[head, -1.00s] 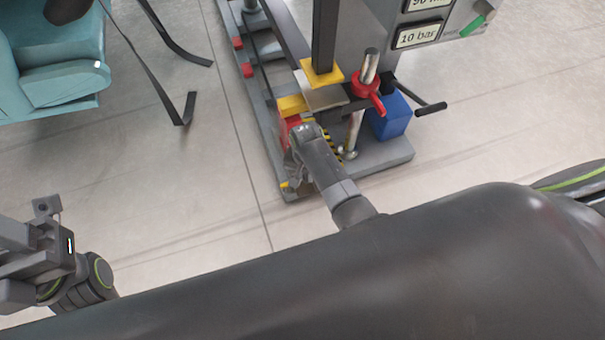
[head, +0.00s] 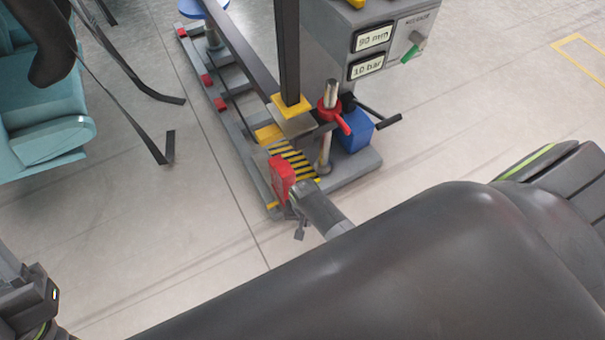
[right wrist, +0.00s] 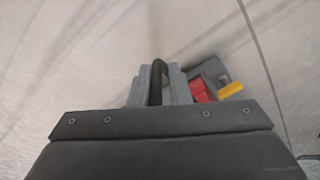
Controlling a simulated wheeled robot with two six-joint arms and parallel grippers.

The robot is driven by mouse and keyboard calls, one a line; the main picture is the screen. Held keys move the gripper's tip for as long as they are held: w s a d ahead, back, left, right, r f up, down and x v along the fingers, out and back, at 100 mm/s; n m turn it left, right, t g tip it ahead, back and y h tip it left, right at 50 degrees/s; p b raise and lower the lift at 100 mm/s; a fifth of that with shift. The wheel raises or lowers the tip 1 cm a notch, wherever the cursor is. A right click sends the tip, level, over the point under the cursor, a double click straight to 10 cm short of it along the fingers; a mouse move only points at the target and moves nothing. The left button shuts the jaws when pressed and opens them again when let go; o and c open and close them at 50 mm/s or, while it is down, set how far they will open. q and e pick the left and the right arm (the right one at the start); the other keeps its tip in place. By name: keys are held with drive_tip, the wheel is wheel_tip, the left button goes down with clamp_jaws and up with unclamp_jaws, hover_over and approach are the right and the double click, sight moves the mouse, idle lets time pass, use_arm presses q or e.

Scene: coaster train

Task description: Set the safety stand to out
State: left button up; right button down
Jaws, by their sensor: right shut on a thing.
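The safety stand, seen as a red block (head: 282,178), is at the near end of the rig's base, beside a black-and-yellow striped plate (head: 296,160). It is clear of the yellow-collared post above the plate. My right gripper (head: 297,204) is right at the block's near side. In the right wrist view its fingers are closed around a dark bar (right wrist: 158,82), which I take as the stand's handle. Red parts (right wrist: 201,90) show just right of the fingers. My left gripper (head: 28,300) is partly cut off at the lower left; its jaws are unclear.
The rig has a red-collared column (head: 330,110), a blue box (head: 355,132) and a grey cabinet (head: 385,40) with 90 mm and 10 bar labels. A teal seat (head: 50,140) with dark straps stands at left.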

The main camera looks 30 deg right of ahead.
drive_tip(key=shift+s+d+f, duration=0.1)
drive_tip(key=shift+s+d, duration=0.25)
drive_tip(key=shift+d, duration=0.05)
drive_tip(key=c, duration=1.5)
unclamp_jaws()
drive_tip(key=shift+s+d, duration=0.1)
drive_tip(key=shift+w+a, duration=0.2)
drive_tip(key=shift+a, duration=0.05)
